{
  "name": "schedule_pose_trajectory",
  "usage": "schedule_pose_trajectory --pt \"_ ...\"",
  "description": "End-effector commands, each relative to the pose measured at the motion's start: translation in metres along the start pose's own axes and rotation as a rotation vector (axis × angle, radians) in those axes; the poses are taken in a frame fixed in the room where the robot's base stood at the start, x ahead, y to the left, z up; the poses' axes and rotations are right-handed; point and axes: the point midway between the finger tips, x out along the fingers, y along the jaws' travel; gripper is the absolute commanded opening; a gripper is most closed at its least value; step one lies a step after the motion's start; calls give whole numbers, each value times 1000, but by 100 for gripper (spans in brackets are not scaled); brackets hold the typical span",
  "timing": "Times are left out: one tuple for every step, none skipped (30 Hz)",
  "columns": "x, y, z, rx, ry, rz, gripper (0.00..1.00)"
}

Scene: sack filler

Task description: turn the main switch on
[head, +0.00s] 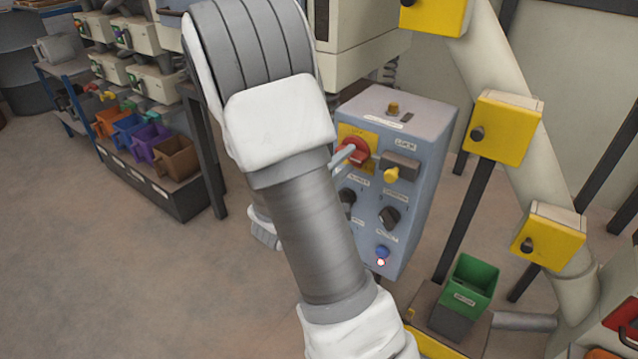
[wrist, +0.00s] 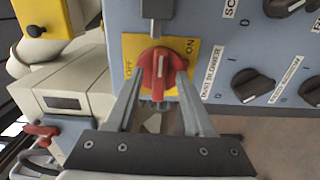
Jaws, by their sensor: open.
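The main switch is a red rotary knob (head: 357,149) on a yellow plate on the front of a blue-grey control box (head: 420,190). In the wrist view the red knob (wrist: 154,82) sits between the words OFF at left and ON at upper right. Its handle stands roughly upright in that picture, in line with my fingers. My gripper (wrist: 160,76) is open, with one finger on each side of the knob. I cannot tell whether the fingers touch it. In the head view my gripper (head: 345,156) is at the knob, partly hidden by my arm.
Black dials (head: 389,217) and a blue button (head: 383,251) sit below. Yellow boxes (head: 503,128) on a slanted pipe stand right. A green bin (head: 470,283) stands lower right. Open floor lies left.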

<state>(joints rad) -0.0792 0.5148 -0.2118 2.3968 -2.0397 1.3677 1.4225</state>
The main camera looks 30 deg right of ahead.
Motion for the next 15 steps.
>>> schedule_pose_trajectory --pt "-10 2 -1 -3 4 -3 52" --pt "-17 2 -1 -4 6 -2 52" --pt "-26 2 -2 -3 6 -3 52" --pt "-34 2 -1 -3 6 -3 52" --pt "-42 2 -1 -4 8 -2 52" --pt "-52 2 -2 -3 8 -3 52" --pt "-59 2 -2 -3 7 -2 52" --pt "-67 2 -1 -4 8 -2 52" --pt "-77 2 -1 -4 8 -2 52" --pt "-84 2 -2 -3 8 -2 52" --pt "-92 2 -2 -3 8 -2 52" --pt "-101 2 -1 -4 7 -2 52" --pt "-108 2 -1 -4 8 -2 52" --pt "-114 2 -1 -3 8 -2 52" --pt "-122 1 -1 -3 7 -2 52"
